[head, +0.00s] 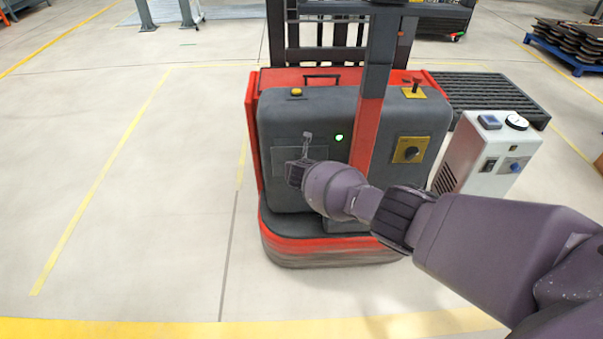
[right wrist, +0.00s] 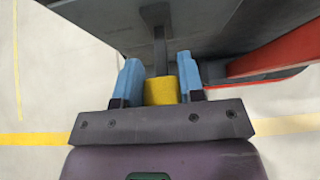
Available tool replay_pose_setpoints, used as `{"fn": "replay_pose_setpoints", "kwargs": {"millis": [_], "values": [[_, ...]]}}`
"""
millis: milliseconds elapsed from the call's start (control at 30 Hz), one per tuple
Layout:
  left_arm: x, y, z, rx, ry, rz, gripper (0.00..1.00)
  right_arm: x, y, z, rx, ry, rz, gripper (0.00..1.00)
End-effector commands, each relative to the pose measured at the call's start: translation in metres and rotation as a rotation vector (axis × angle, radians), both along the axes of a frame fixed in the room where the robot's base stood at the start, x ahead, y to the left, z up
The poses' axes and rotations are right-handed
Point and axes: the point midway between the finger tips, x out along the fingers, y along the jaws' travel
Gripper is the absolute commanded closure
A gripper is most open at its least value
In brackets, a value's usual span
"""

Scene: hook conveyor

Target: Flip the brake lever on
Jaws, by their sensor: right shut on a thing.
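The brake lever (head: 307,141) is a thin grey bar on the front panel of a red and grey forklift-like truck (head: 270,170). In the right wrist view, the lever's dark stem (right wrist: 159,48) comes from a grey plate to a yellow end piece (right wrist: 161,91). My right gripper (head: 298,172) is at the lever's lower end in the head view. Its two blue fingers (right wrist: 160,80) are shut on the yellow end piece, one on each side. My gripper hides the lever's lower end in the head view. My left gripper is not in view.
A green light (head: 339,138) glows right of the lever. A white control box (head: 490,150) stands right. The floor left is clear.

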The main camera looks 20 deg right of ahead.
Motion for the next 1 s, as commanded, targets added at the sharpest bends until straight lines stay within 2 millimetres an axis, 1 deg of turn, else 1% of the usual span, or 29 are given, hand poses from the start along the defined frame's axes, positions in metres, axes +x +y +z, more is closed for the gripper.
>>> {"fn": "replay_pose_setpoints", "kwargs": {"millis": [33, 233, 900, 933, 1000], "values": [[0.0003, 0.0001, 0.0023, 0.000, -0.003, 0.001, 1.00, 0.0066, -0.0024, 0.0114, -0.004, -0.013, 0.000, 1.00], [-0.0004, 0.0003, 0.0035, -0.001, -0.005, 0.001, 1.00, 0.0104, -0.0037, 0.0163, -0.005, -0.014, 0.001, 1.00], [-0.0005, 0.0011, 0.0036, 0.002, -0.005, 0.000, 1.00, 0.0117, -0.0048, 0.0158, -0.003, -0.009, -0.001, 1.00], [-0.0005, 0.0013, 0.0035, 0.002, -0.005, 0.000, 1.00, 0.0116, -0.0048, 0.0157, -0.003, -0.010, 0.000, 0.59], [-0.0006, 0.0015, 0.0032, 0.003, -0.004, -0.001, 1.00, 0.0112, -0.0045, 0.0151, -0.002, -0.009, 0.000, 0.49]]}}
